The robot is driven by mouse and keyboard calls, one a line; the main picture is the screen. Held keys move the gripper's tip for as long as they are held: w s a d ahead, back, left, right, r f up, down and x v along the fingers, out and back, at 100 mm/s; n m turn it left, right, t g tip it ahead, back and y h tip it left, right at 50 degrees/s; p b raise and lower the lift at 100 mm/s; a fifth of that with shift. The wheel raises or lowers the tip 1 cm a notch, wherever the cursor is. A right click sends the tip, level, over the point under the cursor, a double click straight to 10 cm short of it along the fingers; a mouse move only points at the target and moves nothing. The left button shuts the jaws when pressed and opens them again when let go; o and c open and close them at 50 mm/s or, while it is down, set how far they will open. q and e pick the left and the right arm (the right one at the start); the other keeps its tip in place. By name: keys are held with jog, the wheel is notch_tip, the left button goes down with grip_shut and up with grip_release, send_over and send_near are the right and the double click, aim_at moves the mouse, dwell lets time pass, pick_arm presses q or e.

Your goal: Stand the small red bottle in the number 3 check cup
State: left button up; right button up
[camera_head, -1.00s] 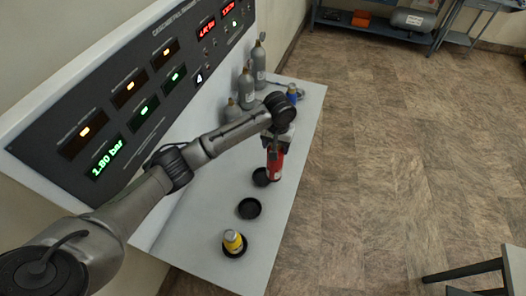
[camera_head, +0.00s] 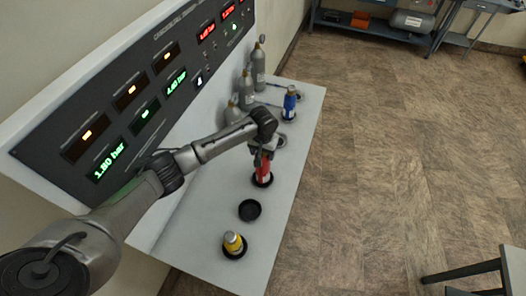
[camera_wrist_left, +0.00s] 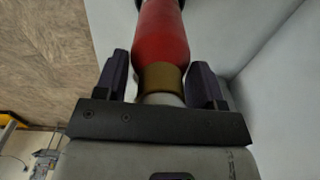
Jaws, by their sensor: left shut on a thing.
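The small red bottle (camera_head: 263,172) is upright, its base at a black check cup (camera_head: 267,184). I cannot tell whether it rests on the cup floor or is held slightly above it. My left gripper (camera_head: 262,152) is shut on the bottle's neck from above. The left wrist view shows the red body (camera_wrist_left: 162,40) and the brass-coloured neck between the two dark fingers (camera_wrist_left: 163,85). No cup number is readable. My right gripper is not in view.
An empty black cup (camera_head: 250,211) and a yellow bottle (camera_head: 233,242) in a cup stand nearer. A blue bottle (camera_head: 290,102) and several grey cylinders (camera_head: 246,88) stand farther back. The display panel (camera_head: 140,95) rises along the left. The bench's right edge is close.

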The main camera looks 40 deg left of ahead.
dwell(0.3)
pick_arm(q)
jog(key=o, duration=1.7)
jog(key=shift+f, duration=0.15)
jog(key=shift+c, duration=0.2)
notch_tip(320, 180, up, 12)
jog(key=shift+r, duration=0.2)
